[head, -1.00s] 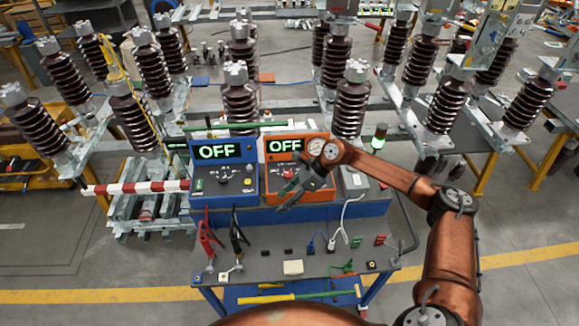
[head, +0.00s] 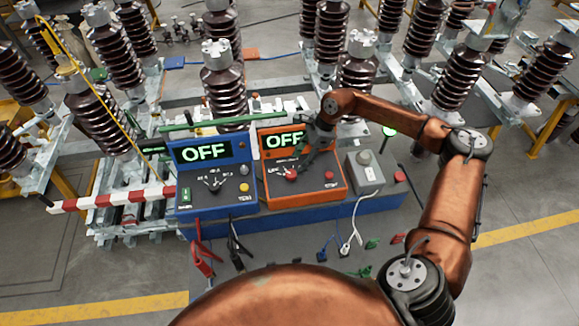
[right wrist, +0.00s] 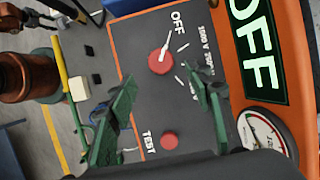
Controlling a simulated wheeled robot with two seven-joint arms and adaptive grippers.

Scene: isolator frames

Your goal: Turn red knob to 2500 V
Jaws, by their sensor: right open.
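The red knob (head: 291,174) is on the sloped panel of the orange tester (head: 318,196), whose display reads OFF. In the right wrist view the knob (right wrist: 160,62) has a white pointer aimed at the OFF mark; other voltage marks sit to its right, partly hidden by a finger. My right gripper (head: 303,158) is over the panel, close to the knob and partly covering the display. In the right wrist view its green fingers (right wrist: 159,80) are open, with the knob seen between and just beyond their tips, not gripped. My left gripper is not in view.
A blue tester (head: 215,185), also reading OFF, stands left of the orange one. A grey box (head: 364,175) is on its right. A second red button (right wrist: 169,140) and a round gauge (right wrist: 263,136) are on the orange tester.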

